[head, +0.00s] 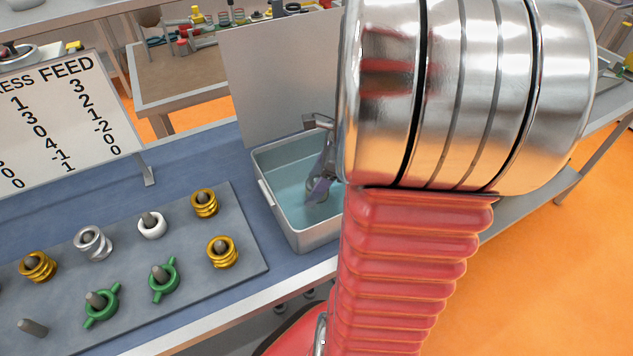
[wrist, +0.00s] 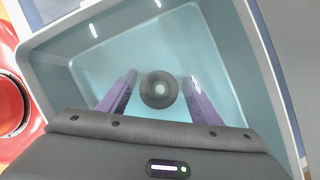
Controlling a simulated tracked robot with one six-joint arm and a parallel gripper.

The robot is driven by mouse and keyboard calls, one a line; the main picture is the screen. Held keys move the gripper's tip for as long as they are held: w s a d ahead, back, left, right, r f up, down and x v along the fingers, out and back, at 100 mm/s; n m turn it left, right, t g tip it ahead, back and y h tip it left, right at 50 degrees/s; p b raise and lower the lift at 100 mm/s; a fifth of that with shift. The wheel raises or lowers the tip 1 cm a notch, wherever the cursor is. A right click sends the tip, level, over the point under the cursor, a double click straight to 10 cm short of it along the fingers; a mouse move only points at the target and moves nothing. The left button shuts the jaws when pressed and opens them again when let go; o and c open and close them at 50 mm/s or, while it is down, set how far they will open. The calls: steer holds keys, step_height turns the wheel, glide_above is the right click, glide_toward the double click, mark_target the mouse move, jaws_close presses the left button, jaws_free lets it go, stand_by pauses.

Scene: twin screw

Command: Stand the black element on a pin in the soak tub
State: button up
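The soak tub (head: 315,233) is a pale metal basin of clear bluish water on the bench. It fills most of the wrist view (wrist: 262,75). My gripper (head: 318,188) reaches down into it, partly behind my arm. I also cannot tell whether the pale centre is a pin or the tub floor.
Left of the tub, a grey board (head: 130,300) holds pins with gold, silver, white and green pieces. One pin (head: 32,328) is bare. A sign (head: 66,122) with numbers and a tall grey panel (head: 280,75) stand behind. My arm hides the tub's right side.

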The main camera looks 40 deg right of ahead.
steer(key=shift+o, duration=0.2)
steer(key=v, duration=1.3)
steer(key=shift+d+r, duration=0.15)
steer(key=shift+r, duration=0.15)
stand_by(0.6)
steer(key=a+n+t+h, duration=0.2)
steer(key=a+n, duration=2.4)
steer(key=n, duration=0.2)
steer(key=shift+s+r+h, duration=0.2)
steer(key=shift+r+h, duration=0.2)
steer(key=shift+c, duration=0.5)
